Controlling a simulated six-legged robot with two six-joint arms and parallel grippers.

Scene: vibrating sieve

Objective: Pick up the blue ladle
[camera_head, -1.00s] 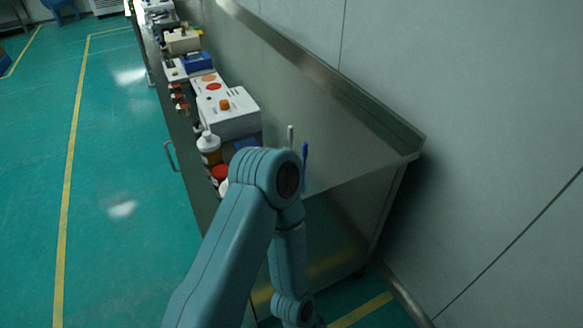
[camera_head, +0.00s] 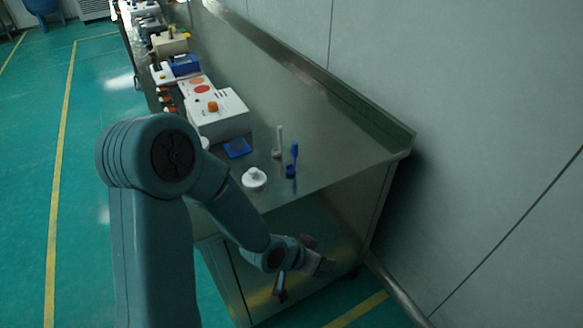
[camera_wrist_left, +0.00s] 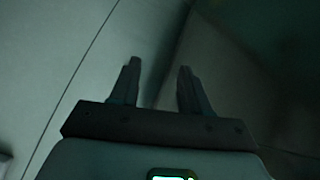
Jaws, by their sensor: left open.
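The blue ladle (camera_head: 294,153) stands upright near the end of the steel bench in the head view, with its small cup at the bottom. My left gripper (camera_head: 303,269) is open and empty, low in front of the bench's end and below the level of the bench top, apart from the ladle. In the left wrist view my two fingers (camera_wrist_left: 159,68) are spread with nothing between them. The ladle does not show in that view. My right gripper is in neither view.
A white long-handled tool (camera_head: 279,142) stands just left of the ladle. A white round-topped item (camera_head: 254,179), a flat blue piece (camera_head: 237,148) and a white machine with an orange knob (camera_head: 222,117) are on the bench (camera_head: 340,150). A raised edge and wall lie behind.

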